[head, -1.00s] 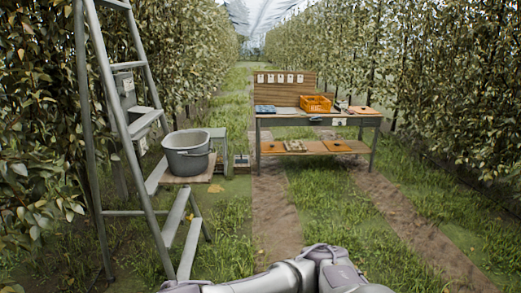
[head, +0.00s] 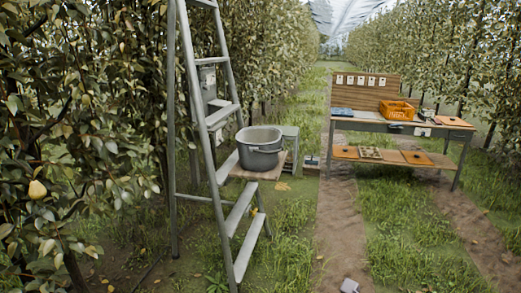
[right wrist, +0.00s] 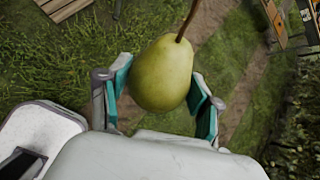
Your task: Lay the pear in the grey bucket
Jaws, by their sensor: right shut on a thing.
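My right gripper (right wrist: 160,82) is shut on a green-yellow pear (right wrist: 163,70), seen in the right wrist view. The pear sits between the two teal-padded fingers with its brown stem pointing up in the picture. The grey bucket (head: 260,160) stands upright on a small wooden platform beside the stepladder, left of centre in the head view. The held pear is well apart from the bucket. The bucket's floor is hidden. My left gripper is not in view.
A grey stepladder (head: 222,116) stands left of the bucket. A workbench (head: 395,127) with an orange crate (head: 396,112) stands at the right. Another yellow pear (head: 37,190) hangs in the tree at the left. Grass and a dirt track (head: 343,220) lie open in front.

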